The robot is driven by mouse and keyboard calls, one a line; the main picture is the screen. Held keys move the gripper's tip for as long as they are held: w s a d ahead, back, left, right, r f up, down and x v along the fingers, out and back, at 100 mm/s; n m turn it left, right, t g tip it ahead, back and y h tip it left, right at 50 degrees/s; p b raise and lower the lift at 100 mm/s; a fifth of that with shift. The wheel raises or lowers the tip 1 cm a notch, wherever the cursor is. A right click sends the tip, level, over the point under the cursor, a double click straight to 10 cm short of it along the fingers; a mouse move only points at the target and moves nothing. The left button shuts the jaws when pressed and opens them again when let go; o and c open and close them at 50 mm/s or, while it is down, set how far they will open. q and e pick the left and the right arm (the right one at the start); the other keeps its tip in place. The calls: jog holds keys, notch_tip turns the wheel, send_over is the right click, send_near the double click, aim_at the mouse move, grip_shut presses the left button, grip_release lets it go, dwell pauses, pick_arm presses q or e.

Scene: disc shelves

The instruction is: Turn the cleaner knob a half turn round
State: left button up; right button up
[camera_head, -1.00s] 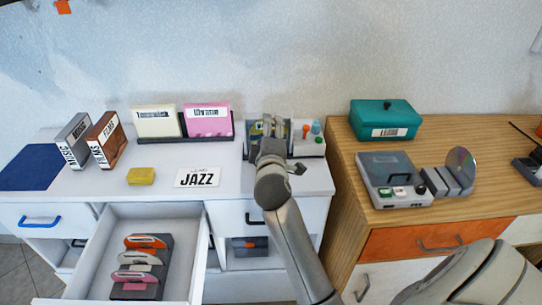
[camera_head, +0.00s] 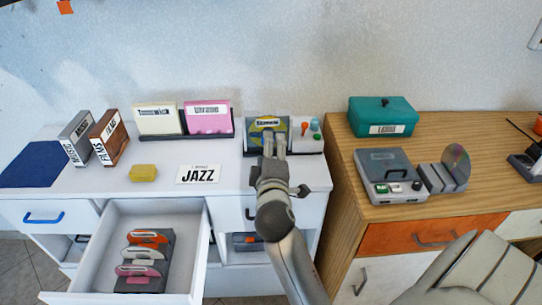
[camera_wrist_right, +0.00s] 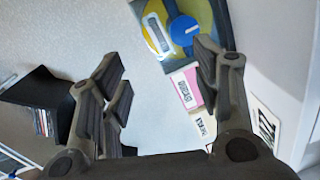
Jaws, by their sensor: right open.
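A grey box with a handled lid, which looks like the cleaner (camera_head: 391,170), stands on the wooden cabinet at right. A small dark knob (camera_head: 417,186) is at its front right corner, beside a green and a white button. I cannot tell which way the knob points. My left gripper is not in view.
Grey slots with a disc (camera_head: 456,165) stand right of the cleaner. A teal box (camera_head: 383,117) is behind it. An open drawer (camera_head: 190,262) juts out at front left. A pink case (camera_head: 208,118) is left of my gripper.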

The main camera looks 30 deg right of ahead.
jog(key=shift+v, duration=1)
jog(key=shift+f+p, duration=0.1)
jog(key=shift+p, duration=0.2)
